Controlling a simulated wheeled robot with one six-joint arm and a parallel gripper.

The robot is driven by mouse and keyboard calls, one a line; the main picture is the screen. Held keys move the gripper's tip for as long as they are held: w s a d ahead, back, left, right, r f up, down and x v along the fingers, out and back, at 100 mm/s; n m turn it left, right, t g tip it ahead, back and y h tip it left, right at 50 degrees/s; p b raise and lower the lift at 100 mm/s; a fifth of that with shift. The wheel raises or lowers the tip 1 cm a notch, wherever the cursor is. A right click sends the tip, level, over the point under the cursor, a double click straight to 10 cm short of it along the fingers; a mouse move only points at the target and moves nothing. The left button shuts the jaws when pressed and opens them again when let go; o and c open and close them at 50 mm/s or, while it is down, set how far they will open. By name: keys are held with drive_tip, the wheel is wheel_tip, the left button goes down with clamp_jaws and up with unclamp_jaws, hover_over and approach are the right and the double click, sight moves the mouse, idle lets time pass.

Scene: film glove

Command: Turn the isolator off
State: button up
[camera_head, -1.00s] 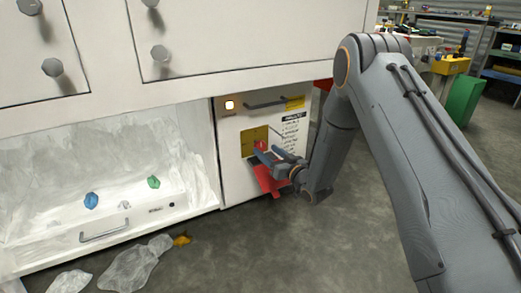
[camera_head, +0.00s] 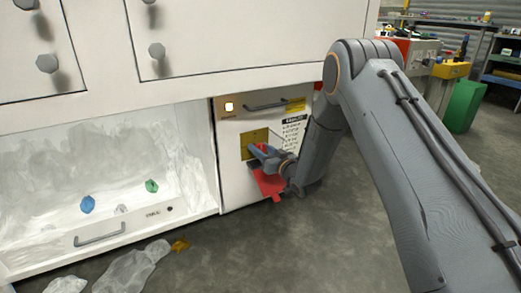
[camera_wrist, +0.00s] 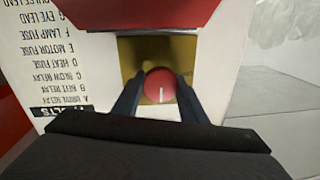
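The isolator is a round red knob (camera_wrist: 160,86) with a white line on a yellow plate (camera_wrist: 133,58), seen in the wrist view. The white line runs up and down in that picture. My gripper (camera_wrist: 161,78) is open, with one dark finger on each side of the knob and narrow gaps beside it. In the head view my gripper (camera_head: 258,150) is in front of the yellow plate (camera_head: 248,138) on the white cabinet front (camera_head: 232,180). There the knob is hidden behind my gripper.
A red flap (camera_head: 270,184) sticks out just below the plate. A lit square lamp (camera_head: 229,106) and a handle (camera_head: 266,105) are above it. At left is an open bay with a drawer handle (camera_head: 100,234). Plastic sheeting (camera_head: 130,268) lies on the floor.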

drive_tip(key=shift+n+p, duration=0.3)
drive_tip(key=shift+p, duration=0.05)
drive_tip(key=n+p, duration=0.3)
drive_tip(key=shift+s+r+n, duration=0.1)
drive_tip(key=shift+n, duration=0.3)
drive_tip(key=n+p, duration=0.3)
drive_tip(key=n, duration=0.1)
drive_tip(key=shift+h, duration=0.4)
drive_tip(key=n+p, duration=0.2)
drive_tip(key=n, duration=0.2)
drive_tip(key=shift+a+h, duration=0.1)
drive_tip(key=shift+h, duration=0.2)
drive_tip(key=shift+f+n+p, duration=0.15)
drive_tip(key=shift+n+p, duration=0.5)
drive_tip(key=shift+n, duration=0.45)
drive_tip(key=shift+f+n+p, duration=0.1)
drive_tip(key=shift+n+p, duration=0.5)
drive_tip(key=shift+n, duration=0.5)
drive_tip(key=o, duration=1.1)
drive_tip(key=shift+c, duration=0.2)
